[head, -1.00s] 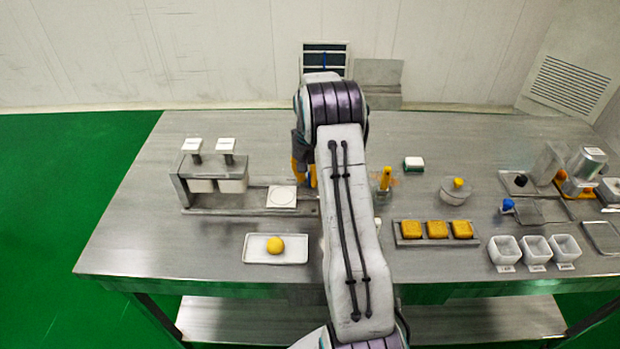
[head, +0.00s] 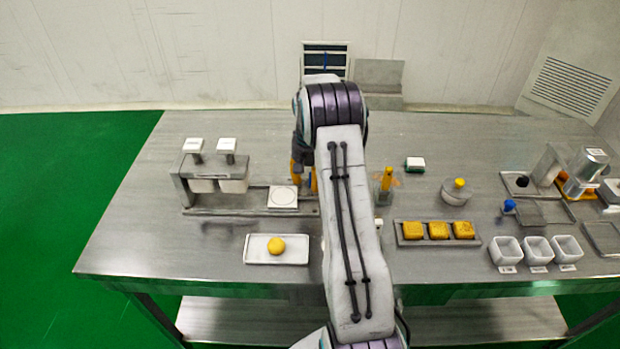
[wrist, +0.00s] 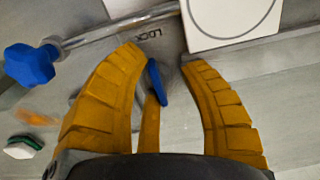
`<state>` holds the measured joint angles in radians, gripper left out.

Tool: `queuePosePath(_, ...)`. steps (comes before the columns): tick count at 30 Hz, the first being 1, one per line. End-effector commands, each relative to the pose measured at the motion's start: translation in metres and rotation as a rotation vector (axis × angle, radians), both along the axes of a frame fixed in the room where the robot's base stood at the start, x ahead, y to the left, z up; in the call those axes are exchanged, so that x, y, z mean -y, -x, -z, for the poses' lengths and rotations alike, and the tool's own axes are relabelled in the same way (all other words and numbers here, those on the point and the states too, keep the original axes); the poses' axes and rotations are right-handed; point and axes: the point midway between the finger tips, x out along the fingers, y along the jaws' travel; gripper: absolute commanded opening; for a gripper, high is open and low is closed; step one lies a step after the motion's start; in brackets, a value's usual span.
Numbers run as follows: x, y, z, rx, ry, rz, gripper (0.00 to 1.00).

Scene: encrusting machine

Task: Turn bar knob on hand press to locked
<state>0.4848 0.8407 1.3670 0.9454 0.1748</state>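In the wrist view, a small blue bar knob (wrist: 158,82) stands between the two yellow fingers of my gripper (wrist: 160,55), closer to the left finger. The fingers are open, with a wide gap on the knob's right; whether the left one touches it I cannot tell. The word LOCK (wrist: 150,33) is printed on the metal base just beyond the knob. In the head view my gripper (head: 304,176) is low over the right end of the metal press base (head: 230,212), next to a white plate with a circle (head: 283,196). My arm hides the knob there.
A blue knob on a metal rod (wrist: 30,65) lies left of my gripper in the wrist view. A yellow-topped upright part (head: 386,180) stands right of my arm. A white tray with a yellow ball (head: 262,257) is in front. The table's back edge area is clear.

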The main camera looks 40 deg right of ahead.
Motion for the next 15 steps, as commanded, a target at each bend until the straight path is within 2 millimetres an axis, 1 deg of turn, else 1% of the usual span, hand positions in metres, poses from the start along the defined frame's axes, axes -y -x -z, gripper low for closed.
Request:
queuePosePath(1, 0.001, -0.001, -0.001, 0.003, 0.001, 0.000, 0.42)
queuePosePath(3, 0.001, -0.001, -0.002, 0.005, 0.002, 0.001, 0.49)
queuePosePath(11, 0.002, -0.002, -0.004, 0.009, 0.005, 0.001, 0.49)
queuePosePath(15, 0.003, -0.002, -0.012, 0.011, 0.006, 0.002, 0.49)
